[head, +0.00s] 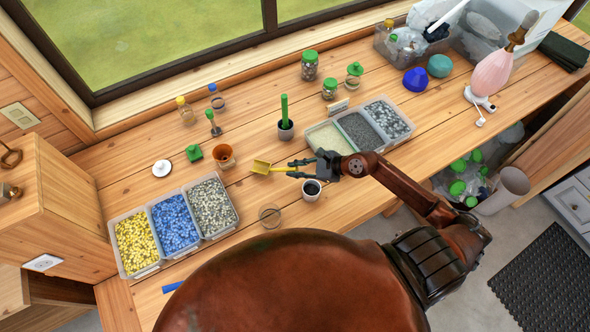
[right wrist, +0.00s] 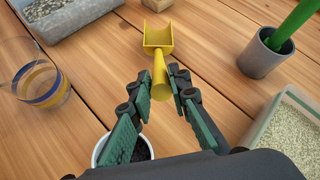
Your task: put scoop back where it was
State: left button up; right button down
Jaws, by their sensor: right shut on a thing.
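The yellow scoop (head: 261,167) is in my right gripper (head: 297,169), its handle between the fingers and its open bowl pointing left in the head view. In the right wrist view the scoop (right wrist: 158,38) points ahead of the fingertips (right wrist: 159,88), apparently above the bench. A white cup with dark contents (head: 312,190) stands by the gripper, partly hidden beneath it in the right wrist view (right wrist: 98,156). A grey pot with a green stick (head: 286,131) stands behind the gripper. My left gripper is out of view.
Bins of yellow, blue and grey pieces (head: 168,262) stand at left. Bins of cream, dark and speckled grains (head: 308,137) stand beyond the gripper. A clear glass (head: 270,216) stands near the front edge.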

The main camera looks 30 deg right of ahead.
jog(key=shift+f, duration=0.6)
jog(key=c, duration=2.3)
grip_release()
jog(key=shift+f, duration=0.15)
jog(key=o, duration=0.5)
